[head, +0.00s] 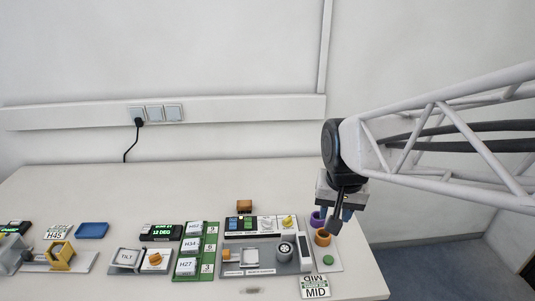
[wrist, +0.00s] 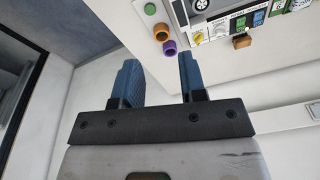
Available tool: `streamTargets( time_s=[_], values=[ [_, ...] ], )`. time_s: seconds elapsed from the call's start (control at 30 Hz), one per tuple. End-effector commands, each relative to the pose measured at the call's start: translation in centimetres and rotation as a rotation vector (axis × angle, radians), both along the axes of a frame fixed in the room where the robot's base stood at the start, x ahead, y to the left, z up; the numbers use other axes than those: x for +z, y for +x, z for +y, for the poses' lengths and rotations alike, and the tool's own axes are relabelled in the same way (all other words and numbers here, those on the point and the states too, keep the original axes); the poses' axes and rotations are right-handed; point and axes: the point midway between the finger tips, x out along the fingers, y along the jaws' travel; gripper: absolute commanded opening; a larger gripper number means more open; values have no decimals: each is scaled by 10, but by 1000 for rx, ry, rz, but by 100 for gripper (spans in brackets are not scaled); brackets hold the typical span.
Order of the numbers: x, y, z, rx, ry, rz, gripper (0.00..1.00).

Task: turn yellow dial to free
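The yellow dial (head: 288,221) sits at the right end of a dark and white panel, behind the grey grinding wheel. My gripper (head: 337,220) is to the right of the dial, near the table's right edge and by the purple and orange round pieces. In the wrist view its two blue fingers (wrist: 159,62) are apart with nothing between them.
The purple (head: 316,218), orange (head: 322,237) and green (head: 328,260) round pieces stand on a light plate at the right. The grey wheel (head: 285,249) is close to the dial. A brown block (head: 244,206) lies behind the panel. The table's back (head: 150,185) is clear.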

Motion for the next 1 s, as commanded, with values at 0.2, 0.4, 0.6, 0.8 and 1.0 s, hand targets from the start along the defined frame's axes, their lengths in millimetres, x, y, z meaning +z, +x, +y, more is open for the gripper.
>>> streamTargets(
  time_s=[0.2,0.4,0.6,0.8,1.0],
  values=[
    [-15,41,6,-75,14,26,38],
    [-33,78,12,-146,24,50,38],
    [-54,113,19,-220,33,72,38],
    [-78,148,27,-291,39,92,38],
    [-107,181,35,-364,45,114,38]
  ],
)
